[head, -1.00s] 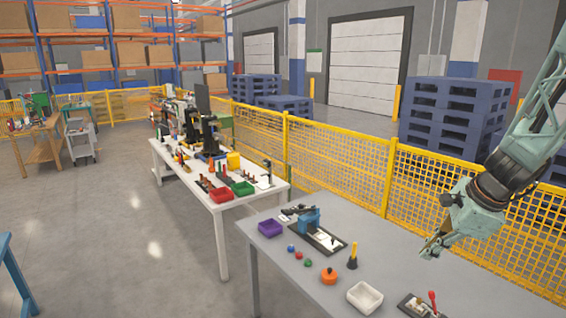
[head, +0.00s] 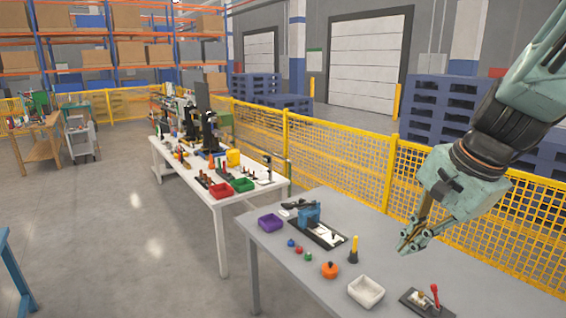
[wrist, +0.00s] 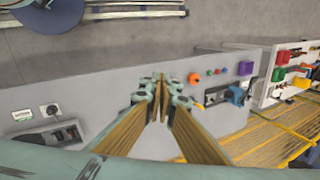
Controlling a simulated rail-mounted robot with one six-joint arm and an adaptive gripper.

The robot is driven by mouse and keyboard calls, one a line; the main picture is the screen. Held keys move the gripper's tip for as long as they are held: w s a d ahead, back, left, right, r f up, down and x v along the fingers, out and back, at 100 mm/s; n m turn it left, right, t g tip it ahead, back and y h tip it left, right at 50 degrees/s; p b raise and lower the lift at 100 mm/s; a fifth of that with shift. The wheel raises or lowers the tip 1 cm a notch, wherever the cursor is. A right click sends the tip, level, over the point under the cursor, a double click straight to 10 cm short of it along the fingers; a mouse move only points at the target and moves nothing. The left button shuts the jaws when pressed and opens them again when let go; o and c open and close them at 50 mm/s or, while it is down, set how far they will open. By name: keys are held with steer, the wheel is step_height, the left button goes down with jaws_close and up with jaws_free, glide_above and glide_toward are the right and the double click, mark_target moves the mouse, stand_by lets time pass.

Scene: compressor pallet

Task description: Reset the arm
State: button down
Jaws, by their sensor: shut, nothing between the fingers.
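My gripper (head: 412,238) is at the right of the head view, raised above the grey table (head: 270,250) and clear of everything on it. Its fingers are shut and empty. In the wrist view my gripper (wrist: 160,80) shows at the centre with its fingertips together, pointing over the grey tabletop.
The grey table holds a purple bin (head: 270,222), a blue device (head: 309,214), small coloured balls, an orange knob (head: 330,270), a yellow-black post (head: 353,249), a white bin (head: 366,291) and a red lever (head: 435,296). A yellow fence (head: 345,165) runs behind. A white table (head: 222,235) stands beyond.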

steer(key=s+a+n+b, duration=0.2)
steer(key=s+n, duration=0.2)
steer(key=s, duration=0.5)
steer(key=s+a+n+h+b, duration=0.1)
steer(key=s+n, duration=0.3)
steer(key=s, duration=0.5)
steer(key=s+a+n+h+b, duration=0.1)
steer(key=s+a+n+b, duration=0.2)
steer(key=s, duration=0.6)
steer(key=shift+s+a+r+n, duration=0.15)
steer(key=shift+a+r+n, duration=0.15)
steer(key=shift+n, duration=0.8)
